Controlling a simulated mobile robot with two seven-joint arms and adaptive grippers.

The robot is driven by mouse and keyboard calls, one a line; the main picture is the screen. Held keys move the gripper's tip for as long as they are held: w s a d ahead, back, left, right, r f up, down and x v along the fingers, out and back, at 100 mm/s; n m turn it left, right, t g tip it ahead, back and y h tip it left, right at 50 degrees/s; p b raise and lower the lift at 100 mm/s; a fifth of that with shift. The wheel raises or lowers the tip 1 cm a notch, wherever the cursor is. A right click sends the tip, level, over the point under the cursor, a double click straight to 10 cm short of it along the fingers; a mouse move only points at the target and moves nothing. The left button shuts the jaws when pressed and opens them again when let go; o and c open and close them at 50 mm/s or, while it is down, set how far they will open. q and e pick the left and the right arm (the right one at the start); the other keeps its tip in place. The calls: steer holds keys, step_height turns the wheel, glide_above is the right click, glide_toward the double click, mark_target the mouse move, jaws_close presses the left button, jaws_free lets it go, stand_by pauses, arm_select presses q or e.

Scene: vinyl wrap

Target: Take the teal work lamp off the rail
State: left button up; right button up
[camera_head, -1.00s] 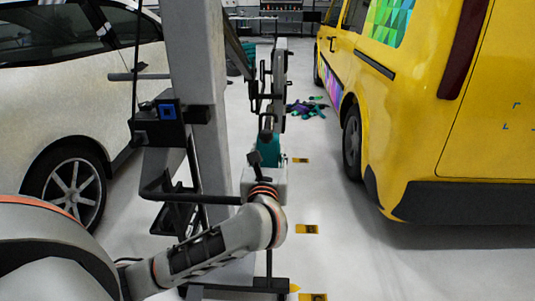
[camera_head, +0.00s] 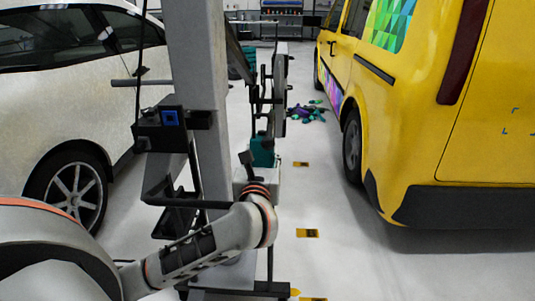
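A teal object (camera_head: 262,153), which looks like the work lamp, shows near the middle of the view, to the right of the grey post and at the lower end of a dark upright frame (camera_head: 277,95). My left arm reaches in from the lower left, and its wrist ends just below the teal object. My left gripper (camera_head: 247,161) is mostly hidden behind the wrist; only a dark part shows beside the teal object. I cannot tell whether the fingers touch it. A pale box-like part (camera_head: 270,184) sits just below it. My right gripper is out of view.
The grey post (camera_head: 197,60) carries black arms and a black box with a blue button (camera_head: 170,118). A white car (camera_head: 60,110) stands left and a yellow van (camera_head: 440,120) right. The floor between post and van is mostly clear, with a dark, colourful heap (camera_head: 307,112) farther back.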

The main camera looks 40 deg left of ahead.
arm_select(q)
steer(key=shift+s+a+r, duration=0.1)
steer(key=shift+s+a, duration=0.2)
steer(key=shift+a, duration=0.15)
steer(key=s+a+b, duration=0.1)
steer(key=s+a, duration=0.3)
steer(key=a, duration=0.3)
steer(key=shift+s+a+b, duration=0.3)
steer(key=shift+s, duration=0.05)
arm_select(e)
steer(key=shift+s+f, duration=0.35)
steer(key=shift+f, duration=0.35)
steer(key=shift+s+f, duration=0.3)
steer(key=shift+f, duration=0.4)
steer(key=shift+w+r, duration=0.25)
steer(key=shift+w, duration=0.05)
